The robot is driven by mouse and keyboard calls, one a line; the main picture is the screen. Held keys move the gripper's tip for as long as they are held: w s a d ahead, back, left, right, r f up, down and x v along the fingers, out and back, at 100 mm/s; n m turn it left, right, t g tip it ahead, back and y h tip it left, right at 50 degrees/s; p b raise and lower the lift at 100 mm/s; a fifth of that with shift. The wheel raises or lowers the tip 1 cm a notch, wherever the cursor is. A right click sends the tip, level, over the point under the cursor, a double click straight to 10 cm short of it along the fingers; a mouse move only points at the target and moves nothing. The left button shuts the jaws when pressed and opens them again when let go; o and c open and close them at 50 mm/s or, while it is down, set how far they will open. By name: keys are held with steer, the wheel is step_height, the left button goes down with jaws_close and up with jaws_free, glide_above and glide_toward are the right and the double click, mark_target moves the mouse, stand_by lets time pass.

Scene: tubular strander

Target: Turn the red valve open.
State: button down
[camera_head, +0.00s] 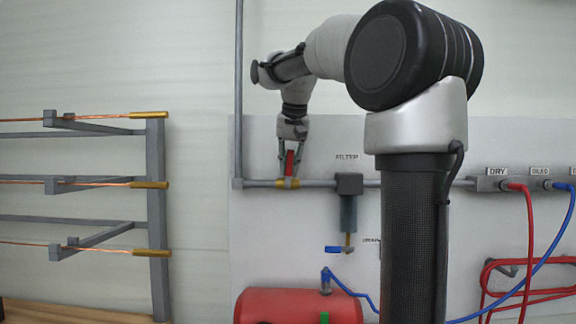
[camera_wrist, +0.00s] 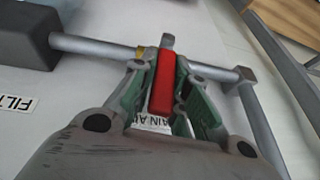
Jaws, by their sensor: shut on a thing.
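The red valve handle (camera_head: 289,162) stands upright, across the grey pipe, above the brass valve body (camera_head: 288,183). My gripper (camera_head: 290,160) reaches down to it from above, with one finger on each side of the handle. In the wrist view the red valve handle (camera_wrist: 162,82) lies between the two green-padded fingers of my gripper (camera_wrist: 163,85), which are shut on it. A label behind the handle is partly hidden by my gripper in the wrist view.
A grey filter (camera_head: 348,205) hangs from the pipe right of the valve, with a blue handle (camera_head: 338,249) below. A vertical pipe (camera_head: 239,90) runs up at left. A red tank (camera_head: 298,306) stands below. Copper wires on a rack (camera_head: 157,215) are at left.

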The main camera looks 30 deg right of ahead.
steer(key=shift+s+d+f+m+t+y, duration=0.25)
steer(key=shift+d+t+y, duration=0.15)
steer(key=shift+t+y, duration=0.25)
steer(key=shift+s+d+f+m+t+y, duration=0.1)
steer(key=shift+s+d+m+t+y, duration=0.25)
steer(key=shift+y, duration=0.55)
steer(key=shift+s+d+f+m+t+y, duration=0.1)
steer(key=shift+s+d+f+t+y, duration=0.1)
steer(key=shift+d+t+y, duration=0.4)
steer(key=shift+a+y, duration=0.15)
steer(key=shift+y, duration=0.1)
steer(key=c, duration=1.4)
jaws_free()
steer(key=shift+a, duration=0.1)
